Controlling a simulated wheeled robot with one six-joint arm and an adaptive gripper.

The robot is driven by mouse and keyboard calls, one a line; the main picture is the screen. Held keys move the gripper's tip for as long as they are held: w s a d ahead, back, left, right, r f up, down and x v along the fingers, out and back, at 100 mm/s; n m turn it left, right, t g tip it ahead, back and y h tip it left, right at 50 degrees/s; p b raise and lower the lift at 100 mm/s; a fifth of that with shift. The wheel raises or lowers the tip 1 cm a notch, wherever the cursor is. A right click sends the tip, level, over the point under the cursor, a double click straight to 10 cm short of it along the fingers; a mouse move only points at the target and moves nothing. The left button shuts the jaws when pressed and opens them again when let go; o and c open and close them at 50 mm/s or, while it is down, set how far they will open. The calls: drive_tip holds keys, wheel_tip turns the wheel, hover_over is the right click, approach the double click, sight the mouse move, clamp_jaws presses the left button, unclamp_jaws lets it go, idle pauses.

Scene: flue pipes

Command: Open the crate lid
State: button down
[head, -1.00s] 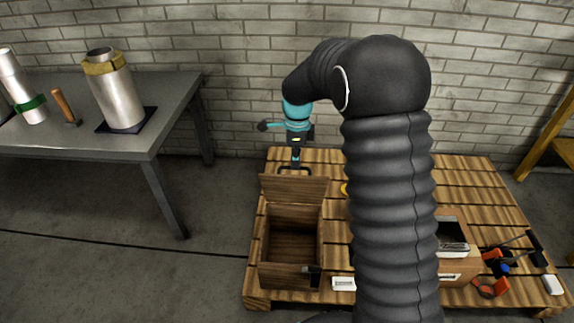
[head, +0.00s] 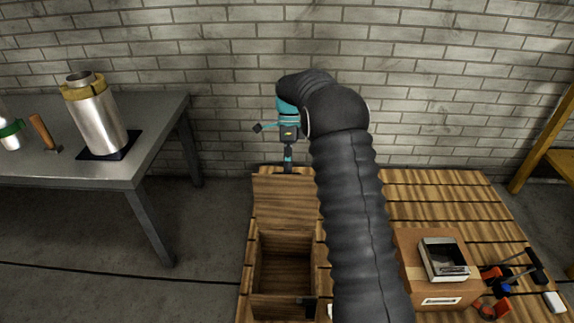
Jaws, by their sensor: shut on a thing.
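The wooden crate (head: 270,307) stands on the pallet with its top open and its dark inside showing. Its lid (head: 284,203) stands raised at the back edge, its plank face toward me. My gripper (head: 288,168) is at the lid's top edge, shut on the lid; the fingertips are small and partly hidden behind that edge. A small dark latch piece (head: 307,301) sits on the crate's front wall. My arm hides the area just right of the crate.
A cardboard box (head: 416,257) with a tray (head: 443,259) on top stands right of my arm, tools beyond it. A grey table (head: 150,119) with a metal pipe (head: 95,115) is at left. The brick wall (head: 440,90) is close behind.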

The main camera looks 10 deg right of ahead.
drive_tip(key=shift+x, duration=1.2)
drive_tip(key=c, duration=1.5)
unclamp_jaws()
drive_tip(key=shift+w+f, duration=0.1)
drive_tip(key=o, duration=0.3)
drive_tip(key=shift+w+a+f+g, duration=0.1)
drive_tip(key=shift+w+f+g, duration=0.1)
drive_tip(key=shift+g, duration=0.1)
drive_tip(key=v, duration=1.2)
drive_tip(key=shift+r, duration=0.3)
